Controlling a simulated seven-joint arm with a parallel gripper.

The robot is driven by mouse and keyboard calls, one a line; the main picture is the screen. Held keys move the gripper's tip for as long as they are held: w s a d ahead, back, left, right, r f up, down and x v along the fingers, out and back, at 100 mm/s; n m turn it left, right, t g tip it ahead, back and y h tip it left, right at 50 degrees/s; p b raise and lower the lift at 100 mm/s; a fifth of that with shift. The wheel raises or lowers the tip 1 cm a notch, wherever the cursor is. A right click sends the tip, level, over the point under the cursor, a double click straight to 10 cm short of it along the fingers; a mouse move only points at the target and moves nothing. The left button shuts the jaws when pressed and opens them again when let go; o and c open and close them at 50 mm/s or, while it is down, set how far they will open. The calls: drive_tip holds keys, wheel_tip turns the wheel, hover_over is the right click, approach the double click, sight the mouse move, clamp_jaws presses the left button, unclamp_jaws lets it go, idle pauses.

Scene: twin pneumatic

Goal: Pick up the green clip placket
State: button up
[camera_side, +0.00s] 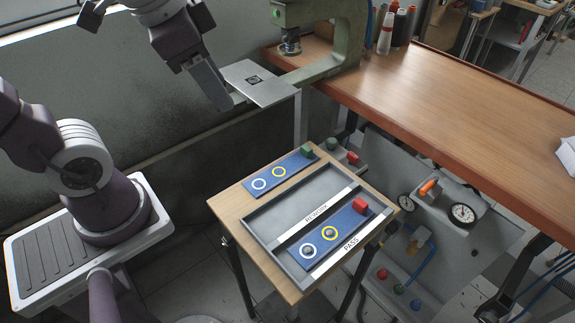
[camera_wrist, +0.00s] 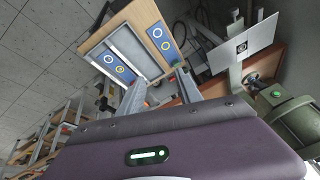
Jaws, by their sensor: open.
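The green clip placket (camera_side: 270,179) is a blue strip with a white ring, a yellow ring and a green clip (camera_side: 306,151) at its right end. It lies on the bare wood of the small table, behind the tray. In the wrist view the placket (camera_wrist: 161,39) is beyond my fingers, up the picture. My gripper (camera_side: 220,98) is high above and left of the table in the side view, apart from the placket. In the wrist view its two fingers (camera_wrist: 159,80) are spread with nothing between them.
A grey two-part tray (camera_side: 262,226) on the table has REWORK and PASS labels. A second blue placket (camera_side: 347,226) with a red clip (camera_side: 360,205) lies in the PASS part; REWORK is empty. A press (camera_side: 350,35) and its metal plate (camera_side: 275,94) stand near my gripper.

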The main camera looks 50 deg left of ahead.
drive_tip(key=w+a+f+m+g, duration=0.1)
drive_tip(key=w+f+m, duration=0.15)
drive_tip(key=w, duration=0.35)
drive_tip(key=w+f+m+g, duration=0.1)
drive_tip(key=w+f+m, duration=0.1)
drive_tip(key=w+m, duration=0.25)
drive_tip(key=m+g, duration=0.2)
drive_tip(key=m, duration=0.5)
hover_over(307, 148)
drive_tip(key=f, duration=1.4)
drive_tip(key=shift+s+a+f, duration=0.1)
drive_tip(key=shift+s+f, duration=0.05)
drive_tip(key=shift+s, duration=0.05)
drive_tip(key=f, duration=0.8)
drive_tip(key=shift+w, duration=0.25)
clamp_jaws()
